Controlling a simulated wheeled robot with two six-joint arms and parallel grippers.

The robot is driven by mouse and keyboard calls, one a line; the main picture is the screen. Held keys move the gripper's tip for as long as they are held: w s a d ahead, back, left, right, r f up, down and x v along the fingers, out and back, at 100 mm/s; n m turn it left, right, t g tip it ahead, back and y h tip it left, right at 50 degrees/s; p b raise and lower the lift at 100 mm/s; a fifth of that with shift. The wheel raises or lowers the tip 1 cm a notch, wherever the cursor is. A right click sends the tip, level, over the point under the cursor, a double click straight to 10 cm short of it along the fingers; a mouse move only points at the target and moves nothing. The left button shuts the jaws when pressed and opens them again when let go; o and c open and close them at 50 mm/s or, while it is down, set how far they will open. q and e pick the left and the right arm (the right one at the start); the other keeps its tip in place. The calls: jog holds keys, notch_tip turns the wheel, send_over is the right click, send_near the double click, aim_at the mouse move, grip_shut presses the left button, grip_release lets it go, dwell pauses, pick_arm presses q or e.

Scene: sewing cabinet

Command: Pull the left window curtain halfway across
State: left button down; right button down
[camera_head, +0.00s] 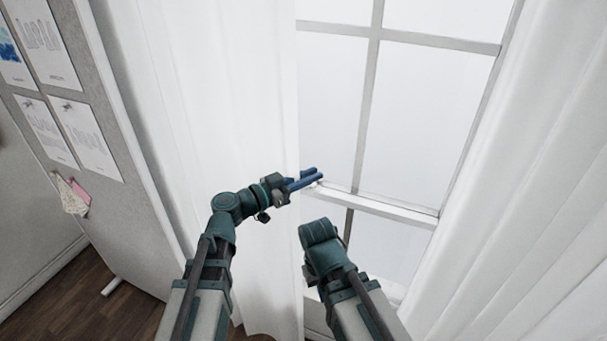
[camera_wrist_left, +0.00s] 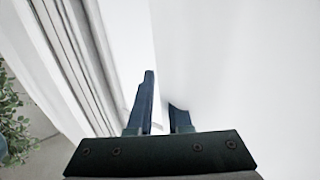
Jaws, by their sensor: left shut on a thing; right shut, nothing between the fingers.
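The left curtain (camera_head: 230,110) is a white cloth that hangs along the left side of the window. Its free edge runs down just left of the window's middle bar. My left gripper (camera_head: 314,178) is at this edge, about mid-height, with its blue fingers pointing right over the glass. In the left wrist view, my left gripper (camera_wrist_left: 162,112) is shut on the curtain (camera_wrist_left: 235,70), whose cloth covers part of the right finger. My right gripper (camera_head: 318,234) is lower, in front of the window, shut and empty. Its fingertips are hidden behind the wrist.
The window (camera_head: 415,110) has grey-white bars. The right curtain (camera_head: 530,190) hangs at the right. A pinboard (camera_head: 110,125) with papers stands at the left. A plant (camera_wrist_left: 12,125) shows at the left wrist view's edge.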

pick_arm(q)
jog(key=c, duration=0.8)
grip_release()
jog(key=shift+c, duration=0.2)
jog(key=shift+s+a, duration=0.1)
